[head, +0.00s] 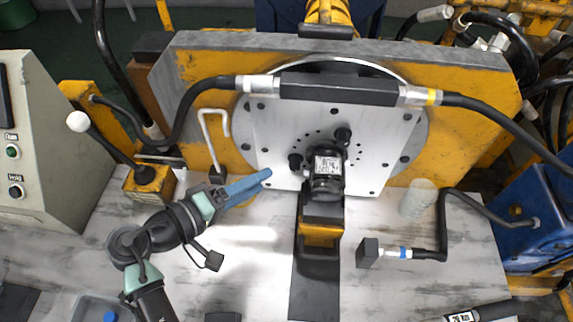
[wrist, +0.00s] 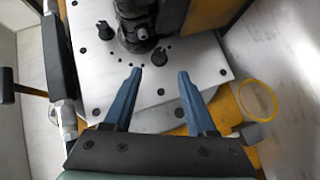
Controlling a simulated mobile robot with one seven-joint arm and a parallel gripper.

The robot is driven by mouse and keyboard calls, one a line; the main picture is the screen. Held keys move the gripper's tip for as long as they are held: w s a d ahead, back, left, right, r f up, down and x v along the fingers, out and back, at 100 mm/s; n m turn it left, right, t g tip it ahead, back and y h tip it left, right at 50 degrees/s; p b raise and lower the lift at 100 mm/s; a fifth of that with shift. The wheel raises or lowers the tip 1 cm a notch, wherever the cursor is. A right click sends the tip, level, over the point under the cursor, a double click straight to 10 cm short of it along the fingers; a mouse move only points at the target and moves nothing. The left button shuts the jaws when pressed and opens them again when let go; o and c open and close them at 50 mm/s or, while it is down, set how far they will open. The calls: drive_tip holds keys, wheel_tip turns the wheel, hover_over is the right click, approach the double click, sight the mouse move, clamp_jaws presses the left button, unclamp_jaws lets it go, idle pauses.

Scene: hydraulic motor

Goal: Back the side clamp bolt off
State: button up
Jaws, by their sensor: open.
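The black motor (head: 326,174) sits on a pale square plate (head: 380,150), and also shows in the wrist view (wrist: 137,22). Two black bolts flank it: one at its left (head: 295,161) and one at its upper right (head: 343,135). No label tells which is the side clamp bolt. My gripper (head: 266,178) is at the plate's lower left, closest to the left bolt. In the wrist view, my blue fingers (wrist: 160,76) are spread and empty. The nearer bolt (wrist: 158,57) stands just beyond the fingertips, between their lines, apart from both.
A black hose block (head: 338,89) crosses the plate's top. A bent white rod (head: 212,140) stands left of the plate, near a white-knobbed lever (head: 80,122). A clear cylinder (head: 418,198) and a hose end (head: 385,252) are at right. Pale bench surface is open around my arm.

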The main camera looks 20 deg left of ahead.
sight(295, 163)
drive_tip(key=x, duration=0.8)
drive_tip(key=shift+w, duration=0.15)
drive_tip(key=shift+d, duration=0.1)
clamp_jaws()
